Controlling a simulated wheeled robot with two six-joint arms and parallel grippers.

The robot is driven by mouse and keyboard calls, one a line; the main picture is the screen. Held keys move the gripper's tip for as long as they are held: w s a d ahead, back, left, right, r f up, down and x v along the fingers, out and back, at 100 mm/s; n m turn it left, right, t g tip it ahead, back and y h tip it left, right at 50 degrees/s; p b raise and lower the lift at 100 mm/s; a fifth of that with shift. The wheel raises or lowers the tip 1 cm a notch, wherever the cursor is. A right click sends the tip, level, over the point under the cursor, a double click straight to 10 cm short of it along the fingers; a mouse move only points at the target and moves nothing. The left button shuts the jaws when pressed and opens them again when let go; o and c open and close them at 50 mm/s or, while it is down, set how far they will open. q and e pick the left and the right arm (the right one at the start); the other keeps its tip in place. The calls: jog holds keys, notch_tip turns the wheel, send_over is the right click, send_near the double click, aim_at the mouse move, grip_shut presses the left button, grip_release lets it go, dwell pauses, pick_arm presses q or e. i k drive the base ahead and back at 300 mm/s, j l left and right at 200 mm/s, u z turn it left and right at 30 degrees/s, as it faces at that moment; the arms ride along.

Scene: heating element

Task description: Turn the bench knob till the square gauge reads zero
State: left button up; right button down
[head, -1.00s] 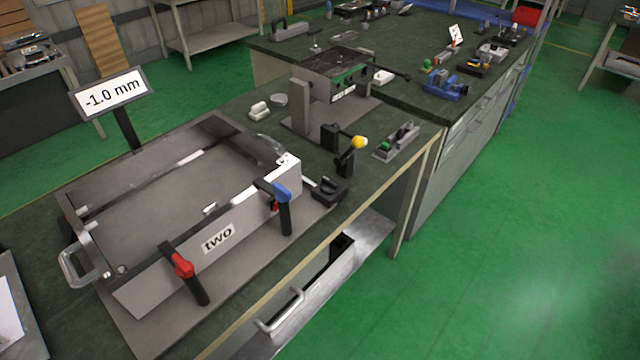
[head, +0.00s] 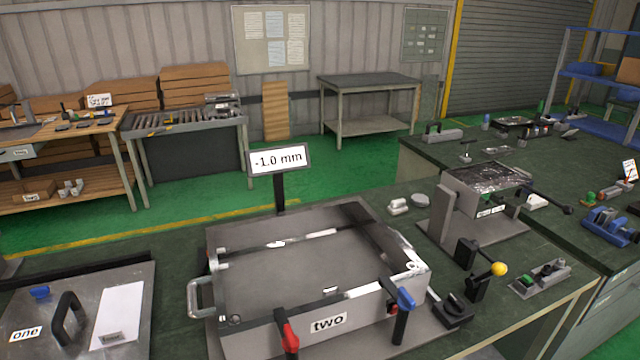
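A rectangular gauge display (head: 279,160) stands on a black post behind the metal fixture and reads -1.0 mm. The fixture (head: 363,308) is a shallow open metal box labelled "two". It has a red-handled clamp (head: 289,338) and a blue-handled clamp (head: 404,301) along its front. A black lever with a yellow ball knob (head: 498,269) stands on the bench right of the fixture. I cannot tell whether this is the knob named in the task. Neither gripper shows in the head view.
A plate labelled "one" (head: 76,312) with a black handle lies at the left. A small metal device (head: 483,190) and a green-button switch box (head: 541,279) stand on the bench at the right. A second green-topped bench continues at the far right. Green floor (head: 178,208) lies behind.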

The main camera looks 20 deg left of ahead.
aim_at(453, 306)
jog(key=k+j+z, duration=0.1)
jog(key=k+z, duration=0.25)
jog(key=k+j+z, duration=0.1)
jog(key=z, duration=0.25)
jog(key=k+z, duration=0.35)
jog(key=i+l, duration=0.05)
